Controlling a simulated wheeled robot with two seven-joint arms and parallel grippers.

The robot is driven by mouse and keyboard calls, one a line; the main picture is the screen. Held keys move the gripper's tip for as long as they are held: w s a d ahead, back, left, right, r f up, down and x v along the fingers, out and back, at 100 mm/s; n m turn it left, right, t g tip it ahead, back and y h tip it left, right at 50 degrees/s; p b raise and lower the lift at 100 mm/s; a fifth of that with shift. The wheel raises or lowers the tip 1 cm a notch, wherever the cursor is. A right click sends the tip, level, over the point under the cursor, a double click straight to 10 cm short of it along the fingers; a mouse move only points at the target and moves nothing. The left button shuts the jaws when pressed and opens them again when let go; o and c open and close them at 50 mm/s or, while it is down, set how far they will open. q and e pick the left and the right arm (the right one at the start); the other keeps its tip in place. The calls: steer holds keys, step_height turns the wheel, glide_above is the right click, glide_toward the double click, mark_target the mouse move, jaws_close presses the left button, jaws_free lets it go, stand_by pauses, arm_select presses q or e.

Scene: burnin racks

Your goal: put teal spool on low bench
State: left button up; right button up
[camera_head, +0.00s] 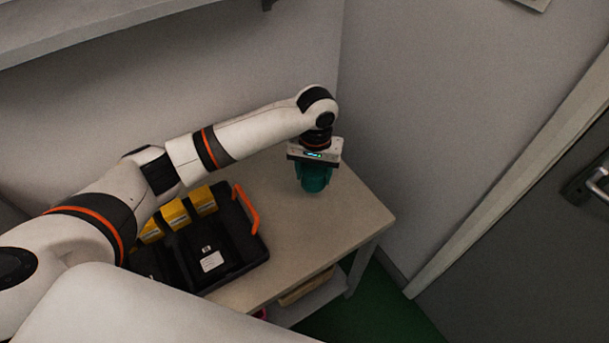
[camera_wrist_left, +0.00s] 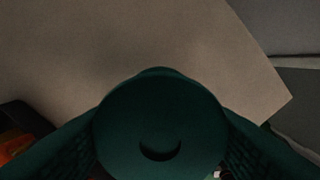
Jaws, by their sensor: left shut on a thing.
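The teal spool (camera_head: 314,177) is under my left gripper (camera_head: 314,162) in the head view, above the far right part of the bench top. In the left wrist view the spool (camera_wrist_left: 160,125) fills the lower middle, with its round end facing the camera and a finger on each side. My left gripper is shut on it. The low bench (camera_head: 345,220) is a pale table with a lower shelf. I cannot tell whether the spool touches the bench top. My right gripper does not show.
A black tray (camera_head: 262,257) with an orange handle (camera_head: 246,208) and several yellow boxes (camera_head: 203,199) stands on the bench, left of the spool. Walls close in behind and right. A grey door (camera_head: 540,270) is at the right. The bench top around the spool is clear.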

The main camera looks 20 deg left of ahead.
mark_target(314, 168)
arm_select(q)
step_height(314, 168, down, 2)
steer(key=shift+f, duration=1.95)
steer(key=shift+f, duration=0.1)
steer(key=o, duration=1.1)
step_height(314, 168, up, 12)
steer(key=shift+r, duration=0.15)
